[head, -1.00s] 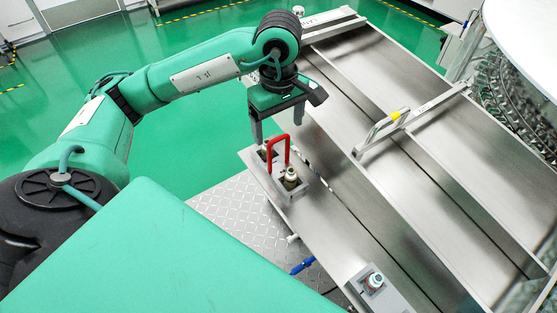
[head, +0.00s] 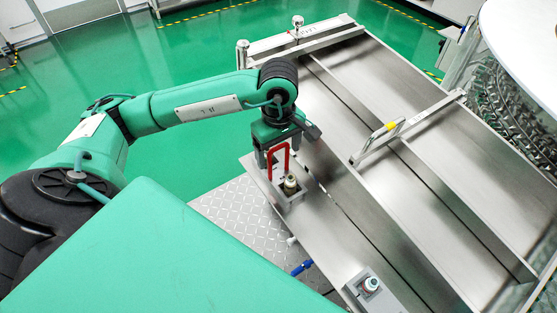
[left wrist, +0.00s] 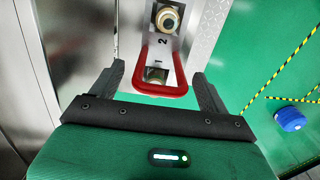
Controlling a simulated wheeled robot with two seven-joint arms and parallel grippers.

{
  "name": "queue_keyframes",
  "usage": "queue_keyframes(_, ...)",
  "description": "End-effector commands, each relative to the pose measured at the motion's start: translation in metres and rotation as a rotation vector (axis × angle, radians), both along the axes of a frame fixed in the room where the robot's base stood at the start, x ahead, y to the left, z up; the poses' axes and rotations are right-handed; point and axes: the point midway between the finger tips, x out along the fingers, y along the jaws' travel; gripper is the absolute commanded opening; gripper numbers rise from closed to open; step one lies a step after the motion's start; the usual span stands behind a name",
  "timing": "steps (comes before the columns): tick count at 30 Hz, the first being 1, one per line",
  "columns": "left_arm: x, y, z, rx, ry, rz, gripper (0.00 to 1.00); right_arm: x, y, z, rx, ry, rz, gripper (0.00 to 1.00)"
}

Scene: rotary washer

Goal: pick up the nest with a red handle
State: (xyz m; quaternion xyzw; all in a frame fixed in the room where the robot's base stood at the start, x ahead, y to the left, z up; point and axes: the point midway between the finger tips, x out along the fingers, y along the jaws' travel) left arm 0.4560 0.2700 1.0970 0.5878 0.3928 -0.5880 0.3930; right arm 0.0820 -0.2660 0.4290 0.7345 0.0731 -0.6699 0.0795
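The nest is a small grey metal holder (head: 291,202) with an upright red handle (head: 287,158). It stands at the near left end of the steel table, with a cream-capped vial (head: 290,184) in it. In the left wrist view, the red handle (left wrist: 160,94) lies between the two dark fingers of my left gripper (left wrist: 158,80), with a gap on each side. A cream-capped vial (left wrist: 167,18) and the digits 1 and 2 show on the nest there. My left gripper (head: 279,160) is open and points down over the handle. My right gripper is out of view.
The steel table (head: 345,150) has raised rails and channels. A bar with a yellow-marked handle (head: 390,126) crosses it. A second grey holder with a vial (head: 370,286) sits at the near edge. A round glass machine (head: 520,90) stands at the right.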

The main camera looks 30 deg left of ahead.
Motion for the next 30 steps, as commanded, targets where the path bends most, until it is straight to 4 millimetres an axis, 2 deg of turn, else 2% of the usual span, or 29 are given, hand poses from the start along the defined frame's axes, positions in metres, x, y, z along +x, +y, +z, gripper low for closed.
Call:
queue_keyframes(1,0.0,0.0,0.0,0.0,0.0,0.0,0.68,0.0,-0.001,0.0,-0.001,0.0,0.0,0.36)
queue_keyframes(10,0.0,0.0,0.0,0.0,0.0,0.0,0.1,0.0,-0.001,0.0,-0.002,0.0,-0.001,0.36)
queue_keyframes(23,0.001,0.0,0.009,0.0,-0.003,0.001,0.1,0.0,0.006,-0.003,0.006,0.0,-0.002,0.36)
queue_keyframes(26,0.001,0.0,0.019,-0.001,-0.006,0.0,0.1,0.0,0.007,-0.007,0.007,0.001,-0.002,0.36)
queue_keyframes(30,0.002,-0.001,0.045,-0.002,-0.009,0.0,0.1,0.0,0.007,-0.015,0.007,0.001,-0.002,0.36)
